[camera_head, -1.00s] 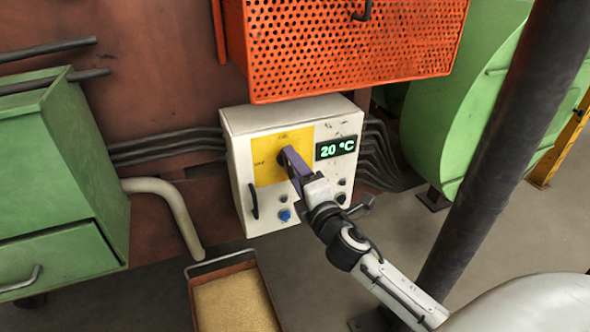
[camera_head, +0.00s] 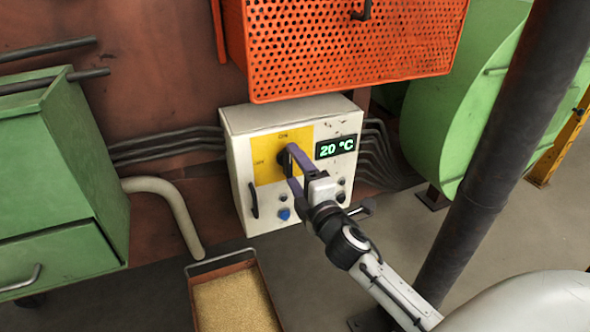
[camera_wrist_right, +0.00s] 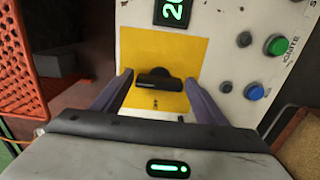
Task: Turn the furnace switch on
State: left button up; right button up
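The furnace switch is a black rotary handle (camera_head: 283,157) on the yellow plate (camera_head: 265,177) of a white control box (camera_head: 235,132). In the right wrist view the black handle (camera_wrist_right: 158,82) lies crosswise on the yellow plate (camera_wrist_right: 190,50). My right gripper (camera_head: 291,168) is at the box front, its purple fingers spread. In the wrist view my right gripper (camera_wrist_right: 157,88) has one finger on each side of the handle, with a gap at both ends. It holds nothing. Part of the handle is hidden by the fingers in the head view. My left gripper is not in view.
The box display (camera_head: 336,147) reads 20 °C. A blue button (camera_head: 285,214) and small knobs sit low on the box; a green button (camera_wrist_right: 278,45) shows in the wrist view. An orange perforated panel (camera_head: 350,45) overhangs the box. A dark post (camera_head: 490,165) stands right.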

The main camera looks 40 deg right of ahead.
jog(key=shift+o, duration=0.9)
jog(key=v, duration=1)
jog(key=shift+s+p, duration=0.15)
jog(key=shift+p, duration=0.15)
